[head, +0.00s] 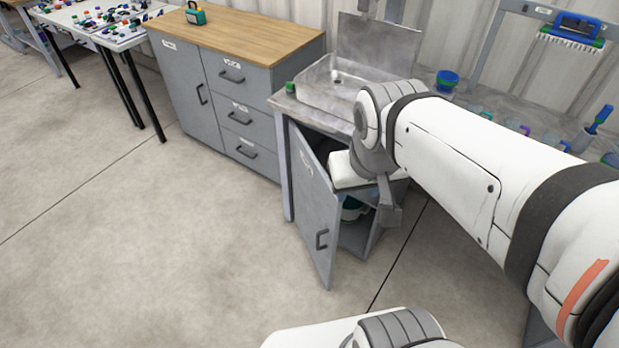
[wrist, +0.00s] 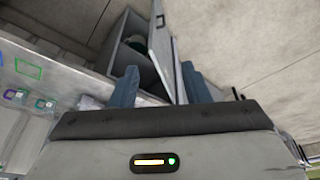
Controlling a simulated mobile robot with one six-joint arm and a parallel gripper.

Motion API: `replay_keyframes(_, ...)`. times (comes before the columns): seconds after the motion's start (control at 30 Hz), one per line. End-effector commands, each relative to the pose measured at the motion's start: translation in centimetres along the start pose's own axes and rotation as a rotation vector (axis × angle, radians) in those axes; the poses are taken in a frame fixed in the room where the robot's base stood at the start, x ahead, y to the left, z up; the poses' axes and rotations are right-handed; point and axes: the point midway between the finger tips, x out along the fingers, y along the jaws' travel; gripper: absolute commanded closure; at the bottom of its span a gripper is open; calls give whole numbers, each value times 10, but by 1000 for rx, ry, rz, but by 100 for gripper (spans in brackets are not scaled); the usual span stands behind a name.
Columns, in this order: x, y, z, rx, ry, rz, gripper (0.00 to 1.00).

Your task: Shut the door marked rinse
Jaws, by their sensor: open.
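The grey door (head: 312,205) under the sink stands open, swung out toward the front left. It carries a small white label (head: 306,162), too small to read, and a dark handle (head: 322,239) near its free edge. The open cabinet (head: 354,236) behind it holds a green and white item (head: 350,209). My gripper (head: 388,208) is in front of the cabinet opening, right of the door, seen partly behind my arm. In the wrist view my gripper (wrist: 158,84) has its fingers apart. The door (wrist: 162,48) shows beyond them, between the fingertips in the picture; contact cannot be told.
A sink (head: 335,88) tops the cabinet. A grey drawer unit (head: 235,105) with a wooden top stands to its left, its fronts closed. Bowls and a brush (head: 597,120) lie at the right. The floor (head: 150,240) left of the door is clear.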

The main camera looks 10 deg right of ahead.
Motion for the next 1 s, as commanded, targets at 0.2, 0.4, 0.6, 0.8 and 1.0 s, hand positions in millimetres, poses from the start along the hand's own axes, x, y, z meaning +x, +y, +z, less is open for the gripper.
replay_keyframes(0.2, 79, 0, -3, -23, -6, 66, 76)
replay_keyframes(0.4, 139, -2, -13, -42, 2, 133, 92)
replay_keyframes(0.6, 199, -7, -25, -65, 22, 197, 100)
replay_keyframes(0.8, 261, -16, -38, -88, 52, 257, 100)
replay_keyframes(1.0, 323, -30, -51, -113, 94, 311, 100)
